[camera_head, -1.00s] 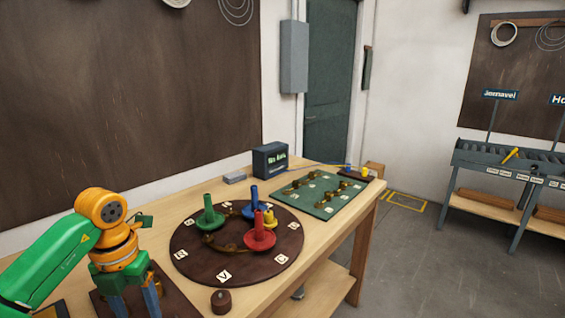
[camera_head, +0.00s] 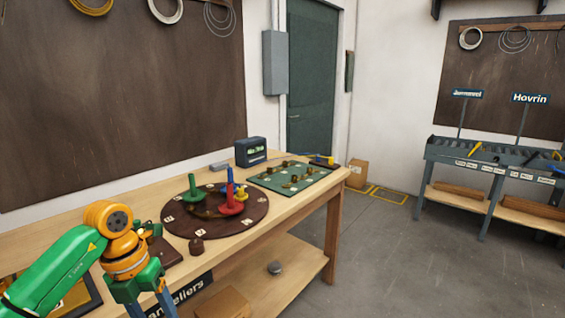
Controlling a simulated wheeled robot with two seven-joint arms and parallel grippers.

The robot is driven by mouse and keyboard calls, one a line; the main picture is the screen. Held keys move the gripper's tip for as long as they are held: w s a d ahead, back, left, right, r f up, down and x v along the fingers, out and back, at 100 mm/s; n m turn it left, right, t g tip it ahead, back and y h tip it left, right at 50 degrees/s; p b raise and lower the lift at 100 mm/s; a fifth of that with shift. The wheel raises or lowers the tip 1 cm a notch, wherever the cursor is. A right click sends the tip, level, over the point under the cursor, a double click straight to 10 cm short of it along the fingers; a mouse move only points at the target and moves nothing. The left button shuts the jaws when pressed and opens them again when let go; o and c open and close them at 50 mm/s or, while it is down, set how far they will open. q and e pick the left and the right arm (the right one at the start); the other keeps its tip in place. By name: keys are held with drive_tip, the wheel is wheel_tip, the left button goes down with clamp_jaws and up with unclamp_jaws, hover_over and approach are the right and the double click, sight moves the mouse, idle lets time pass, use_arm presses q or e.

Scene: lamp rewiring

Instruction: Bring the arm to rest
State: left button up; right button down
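My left arm comes in from the lower left, green and orange, with its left gripper (camera_head: 150,304) pointing down at the bottom edge of the view. The fingertips are cut off by the frame, so I cannot tell whether it is open or shut. It is in front of the wooden workbench (camera_head: 290,213). My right arm and gripper are not in view.
A round dark board (camera_head: 180,228) on the bench carries green (camera_head: 193,190), red (camera_head: 231,200) and blue (camera_head: 239,193) pieces. A green board (camera_head: 275,184) and a small display box (camera_head: 250,151) stand behind. Open floor (camera_head: 375,255) lies right, before a grey rack (camera_head: 500,160).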

use_arm(q)
drive_tip(key=w+d+f+n+h, duration=0.1)
drive_tip(key=d+f+h, duration=0.2)
drive_tip(key=d+h, duration=0.35)
drive_tip(key=w+d+f+n+h, duration=0.1)
drive_tip(key=d+f+h, duration=0.3)
drive_tip(key=d, duration=0.6)
drive_tip(key=w+f+n+t+h, duration=0.2)
drive_tip(key=w+f+n+t, duration=0.4)
drive_tip(key=n+t, duration=0.4)
drive_tip(key=s+a+f+n+y, duration=0.4)
drive_tip(key=s+f+n, duration=0.1)
drive_tip(key=f, duration=0.3)
drive_tip(key=s+a+f+n+y, duration=0.35)
drive_tip(key=f+n, duration=0.25)
drive_tip(key=f, duration=0.2)
drive_tip(key=s+a+f+n+y, duration=0.35)
drive_tip(key=s+f+n, duration=0.2)
drive_tip(key=f, duration=0.25)
drive_tip(key=s+a+f+n+g+y, duration=0.1)
drive_tip(key=s+f+g, duration=0.3)
drive_tip(key=s, duration=1)
drive_tip(key=s+f+n+g+y, duration=0.2)
drive_tip(key=s+f+n+g, duration=0.2)
drive_tip(key=s, duration=0.9)
wheel_tip(320, 180, down, 2)
drive_tip(key=shift+s+a+f+g, duration=0.15)
drive_tip(key=shift+s+a+g, duration=0.25)
drive_tip(key=shift+g, duration=0.1)
